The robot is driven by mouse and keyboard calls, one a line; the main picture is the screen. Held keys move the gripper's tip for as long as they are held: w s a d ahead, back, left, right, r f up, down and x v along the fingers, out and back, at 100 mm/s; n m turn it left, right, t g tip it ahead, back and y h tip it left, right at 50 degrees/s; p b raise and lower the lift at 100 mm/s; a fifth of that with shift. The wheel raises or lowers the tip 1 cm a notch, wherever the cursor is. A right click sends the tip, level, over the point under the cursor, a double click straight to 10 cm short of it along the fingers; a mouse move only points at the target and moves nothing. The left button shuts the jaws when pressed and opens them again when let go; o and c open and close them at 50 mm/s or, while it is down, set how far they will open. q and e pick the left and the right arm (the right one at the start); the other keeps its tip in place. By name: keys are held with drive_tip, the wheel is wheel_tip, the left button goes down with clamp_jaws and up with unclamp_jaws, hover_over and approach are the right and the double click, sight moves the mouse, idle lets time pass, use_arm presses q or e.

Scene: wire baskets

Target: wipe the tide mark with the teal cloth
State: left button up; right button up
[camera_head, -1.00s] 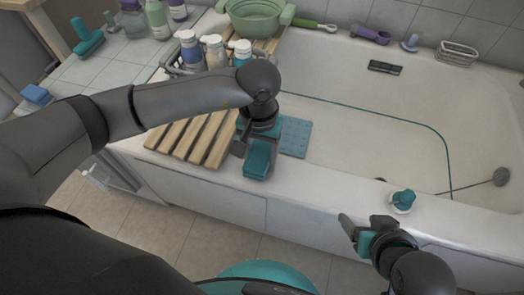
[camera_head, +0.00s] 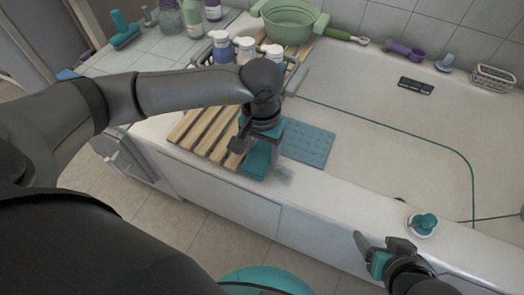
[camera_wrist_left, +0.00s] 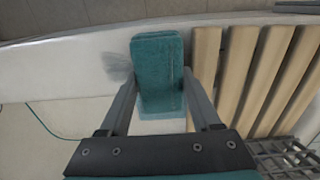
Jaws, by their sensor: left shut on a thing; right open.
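The teal cloth (camera_head: 257,160) is a folded pad held in my left gripper (camera_head: 254,148), at the tub's front rim beside the wooden slats. In the left wrist view the cloth (camera_wrist_left: 158,72) sits between the two fingers of that gripper (camera_wrist_left: 160,88). A grey smudge (camera_wrist_left: 118,66), which looks like the tide mark, shows on the white rim just left of the cloth. It shows faintly in the head view (camera_head: 284,173), right of the cloth; part may be hidden under the cloth. My right gripper (camera_head: 378,246) is open and empty in front of the tub.
The wooden slats (camera_head: 205,130) lie across the tub, with bottles (camera_head: 222,46) and a green basin (camera_head: 290,20) behind. A teal dimpled mat (camera_head: 308,145) lies right of the cloth. A teal-topped knob (camera_head: 422,224) stands on the rim near my right gripper.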

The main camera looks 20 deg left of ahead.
sight(294, 180)
use_arm(q)
drive_tip(key=shift+f+b, duration=0.95)
idle(1.1)
drive_tip(key=shift+s+d+r+b, duration=0.1)
drive_tip(key=shift+d+b, duration=0.25)
drive_tip(key=shift+d, duration=1.8)
drive_tip(key=shift+d, duration=0.1)
drive_tip(key=shift+s+d+b, duration=0.2)
drive_tip(key=shift+d+b, duration=0.55)
drive_tip(key=shift+d, duration=1.4)
drive_tip(key=shift+f, duration=0.2)
drive_tip(key=shift+a, duration=0.15)
